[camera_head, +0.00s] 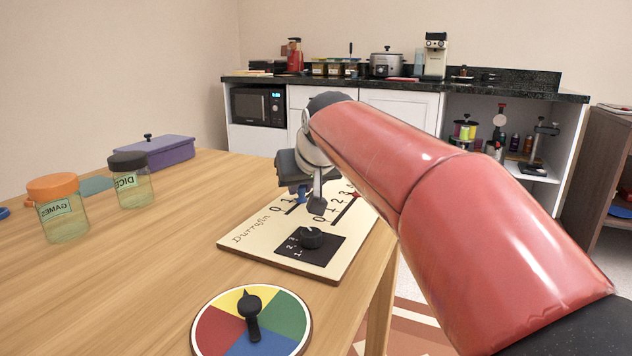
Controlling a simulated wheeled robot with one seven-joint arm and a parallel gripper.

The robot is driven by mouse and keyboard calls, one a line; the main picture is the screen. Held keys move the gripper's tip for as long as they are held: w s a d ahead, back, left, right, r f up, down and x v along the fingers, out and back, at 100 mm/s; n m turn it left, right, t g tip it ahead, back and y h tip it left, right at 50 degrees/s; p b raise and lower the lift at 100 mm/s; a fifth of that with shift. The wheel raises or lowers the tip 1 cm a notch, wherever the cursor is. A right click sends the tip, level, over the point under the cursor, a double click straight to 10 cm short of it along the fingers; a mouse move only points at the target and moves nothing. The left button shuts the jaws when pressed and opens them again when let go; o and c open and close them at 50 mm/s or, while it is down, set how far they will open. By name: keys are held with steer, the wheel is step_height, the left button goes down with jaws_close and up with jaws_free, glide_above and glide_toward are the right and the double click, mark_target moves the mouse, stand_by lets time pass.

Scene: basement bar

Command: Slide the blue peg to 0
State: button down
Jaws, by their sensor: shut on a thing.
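A cream board (262,247) lettered "Durrafin" lies on the wooden table near its right edge. It has two dark slots with numbers beside them. My gripper (308,193) is over the far part of the board, pointing down, and is shut on the blue peg (302,193). Only a small blue part of the peg shows beside a grey finger. The peg is at the left slot, whose 0 is at the near end, and it sits farther along than the 0. My gripper hides the numbers near it, so its exact mark cannot be told.
A small red peg (355,194) is at the right slot. A black dial (312,238) stands on the board's near part. A coloured spinner (213,330) lies in front. Jars (65,222) (131,188) and a purple box (170,153) stand left. The table's middle is clear.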

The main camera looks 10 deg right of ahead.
steer(key=s+a, duration=0.1)
steer(key=s, duration=0.1)
steer(key=s+a, duration=0.2)
steer(key=shift+s+b, duration=0.15)
steer(key=shift+b, duration=0.2)
steer(key=shift+a+f, duration=0.1)
steer(key=c, duration=1.4)
jaws_free()
steer(key=shift+s, duration=0.1)
steer(key=shift+o, duration=0.3)
steer(key=p+v, duration=0.1)
steer(key=v, duration=0.6)
steer(key=shift+s+r, duration=0.2)
steer(key=shift+r, duration=0.1)
